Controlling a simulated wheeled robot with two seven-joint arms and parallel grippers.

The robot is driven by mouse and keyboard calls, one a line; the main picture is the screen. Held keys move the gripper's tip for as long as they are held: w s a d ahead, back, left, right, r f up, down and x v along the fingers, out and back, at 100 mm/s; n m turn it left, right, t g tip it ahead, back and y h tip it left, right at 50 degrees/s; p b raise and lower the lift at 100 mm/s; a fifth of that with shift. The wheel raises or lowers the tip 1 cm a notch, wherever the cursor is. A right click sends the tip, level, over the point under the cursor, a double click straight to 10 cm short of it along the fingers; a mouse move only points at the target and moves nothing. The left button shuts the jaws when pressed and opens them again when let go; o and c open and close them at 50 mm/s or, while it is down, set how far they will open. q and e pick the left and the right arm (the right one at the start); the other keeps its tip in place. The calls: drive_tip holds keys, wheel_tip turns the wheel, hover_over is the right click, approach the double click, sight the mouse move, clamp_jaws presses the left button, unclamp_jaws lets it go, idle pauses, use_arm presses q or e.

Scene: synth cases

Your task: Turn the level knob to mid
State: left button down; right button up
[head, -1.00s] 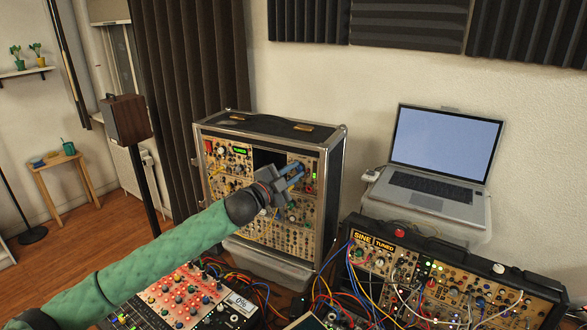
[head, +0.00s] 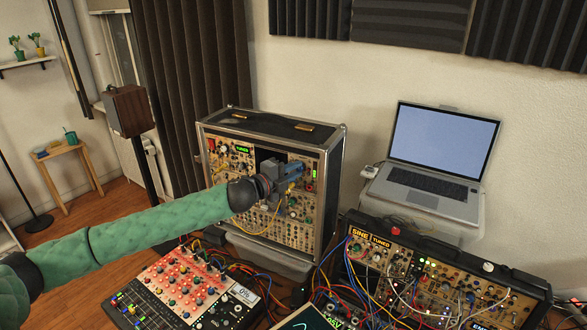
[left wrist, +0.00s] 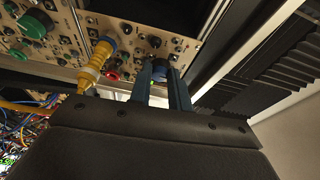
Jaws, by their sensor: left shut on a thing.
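In the left wrist view the two blue fingers (left wrist: 160,74) are shut on a small knob, taken as the level knob (left wrist: 160,70), against the panel. The fingers hide most of it, and its label and pointer cannot be read. My right gripper is not in view.
A yellow plug with its cable (left wrist: 95,65) stands out close to the left of my fingers. A lower synth case (head: 440,270) with many patch cables is at right. The mixer (head: 165,290) lies below my arm. A laptop (head: 440,160) stands behind.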

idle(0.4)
use_arm(q)
drive_tip(key=c, duration=1.3)
unclamp_jaws()
